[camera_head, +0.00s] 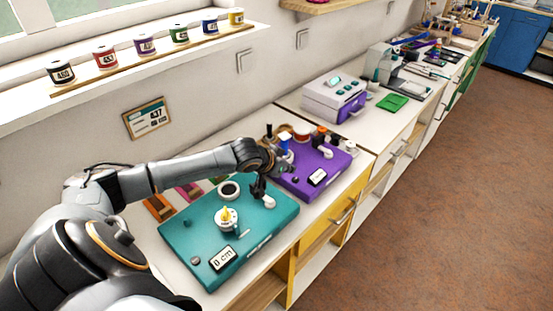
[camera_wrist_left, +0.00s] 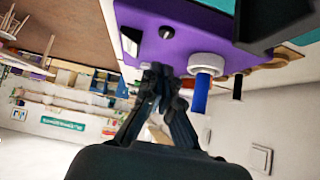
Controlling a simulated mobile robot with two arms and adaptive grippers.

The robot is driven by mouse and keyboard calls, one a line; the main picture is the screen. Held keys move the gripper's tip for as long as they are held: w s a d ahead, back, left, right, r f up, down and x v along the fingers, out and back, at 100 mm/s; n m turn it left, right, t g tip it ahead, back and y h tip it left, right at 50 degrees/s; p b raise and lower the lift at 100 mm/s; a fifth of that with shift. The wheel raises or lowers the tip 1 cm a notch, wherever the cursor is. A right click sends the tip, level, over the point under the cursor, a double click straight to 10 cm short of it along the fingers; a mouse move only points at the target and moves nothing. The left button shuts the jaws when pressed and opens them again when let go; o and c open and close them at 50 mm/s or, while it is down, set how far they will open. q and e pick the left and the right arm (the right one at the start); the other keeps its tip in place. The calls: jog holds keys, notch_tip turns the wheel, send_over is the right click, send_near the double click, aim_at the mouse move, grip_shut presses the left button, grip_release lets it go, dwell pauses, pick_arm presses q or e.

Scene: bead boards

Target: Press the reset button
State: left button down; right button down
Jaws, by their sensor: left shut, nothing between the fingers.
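A teal board (camera_head: 185,245) lies on the counter with a "0 cm" display (camera_head: 223,258) and a small dark round button (camera_head: 195,261) beside it. A purple board (camera_head: 325,163) lies behind it to the right, with its own display (camera_head: 318,177) and small dark button (camera_head: 295,180). In the left wrist view the purple board (camera_wrist_left: 190,15) shows a dark round button (camera_wrist_left: 166,32) and a blue peg (camera_wrist_left: 201,95). I cannot tell which button is the reset.
A grey and purple machine (camera_head: 335,98) stands farther along the counter. Spools line the window sill. Open floor (camera_head: 430,210) lies to the right.

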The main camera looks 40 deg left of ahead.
pick_arm(q)
jog(key=v, duration=0.7)
jog(key=shift+r+b, duration=0.15)
jog(key=shift+b, duration=0.25)
